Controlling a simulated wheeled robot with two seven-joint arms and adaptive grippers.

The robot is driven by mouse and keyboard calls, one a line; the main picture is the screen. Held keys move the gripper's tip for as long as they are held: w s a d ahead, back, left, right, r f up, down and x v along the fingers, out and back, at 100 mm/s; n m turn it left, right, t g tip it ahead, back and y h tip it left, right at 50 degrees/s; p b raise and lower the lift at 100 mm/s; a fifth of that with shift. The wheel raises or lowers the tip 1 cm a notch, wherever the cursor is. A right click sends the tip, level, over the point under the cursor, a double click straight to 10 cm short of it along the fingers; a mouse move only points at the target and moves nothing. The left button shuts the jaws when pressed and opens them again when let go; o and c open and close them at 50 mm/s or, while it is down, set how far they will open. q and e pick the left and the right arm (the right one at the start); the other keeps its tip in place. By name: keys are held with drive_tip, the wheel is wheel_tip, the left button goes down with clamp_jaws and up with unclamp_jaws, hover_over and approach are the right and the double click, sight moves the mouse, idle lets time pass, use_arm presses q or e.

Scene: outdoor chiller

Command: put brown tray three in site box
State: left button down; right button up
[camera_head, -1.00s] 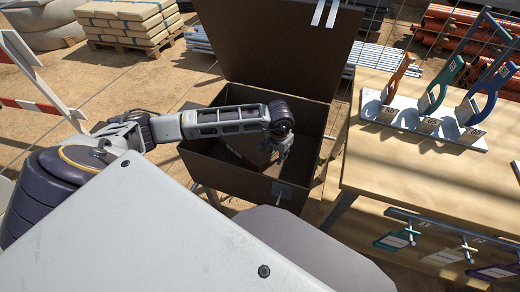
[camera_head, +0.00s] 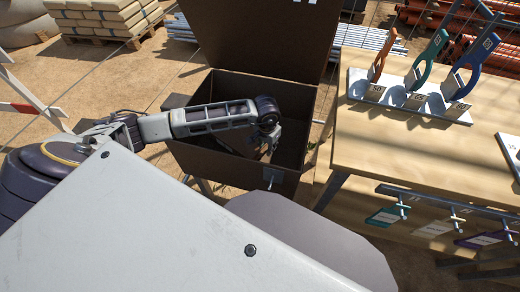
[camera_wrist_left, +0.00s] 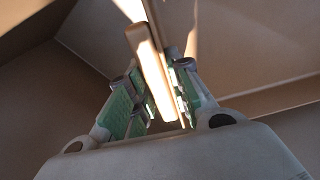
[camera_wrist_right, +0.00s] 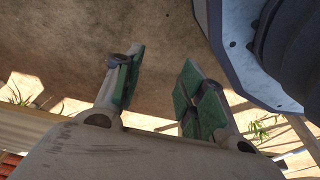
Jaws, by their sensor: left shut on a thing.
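The brown site box (camera_head: 222,170) stands at the middle of the head view with its lid (camera_head: 262,40) raised. My left gripper (camera_head: 272,148) reaches down inside it. In the left wrist view, my left gripper's green pads are closed on the edge of a thin brown tray (camera_wrist_left: 148,72), with brown box walls around it. Most of the tray is hidden, and whether it touches the box floor cannot be told. My right gripper (camera_wrist_right: 162,78) is open and empty in the right wrist view; it does not show in the head view.
A wooden bench (camera_head: 400,150) stands right of the box, with a white rack (camera_head: 410,103) holding orange, teal and blue handled items. Tags hang on a rail (camera_head: 430,198) along its front. A pallet of bags (camera_head: 105,18) and a red-white barrier (camera_head: 22,108) are at left.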

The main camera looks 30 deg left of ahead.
use_arm(q)
wheel_tip(320, 180, down, 5)
drive_tip(key=shift+r, duration=0.2)
drive_tip(key=shift+f, duration=0.35)
drive_tip(key=shift+b, duration=0.3)
drive_tip(key=shift+f, duration=1.9)
use_arm(e)
drive_tip(key=r, duration=0.1)
drive_tip(key=w+a+r, duration=0.1)
drive_tip(key=r, duration=0.1)
drive_tip(key=shift+w+a, duration=0.1)
drive_tip(key=shift+f, duration=0.2)
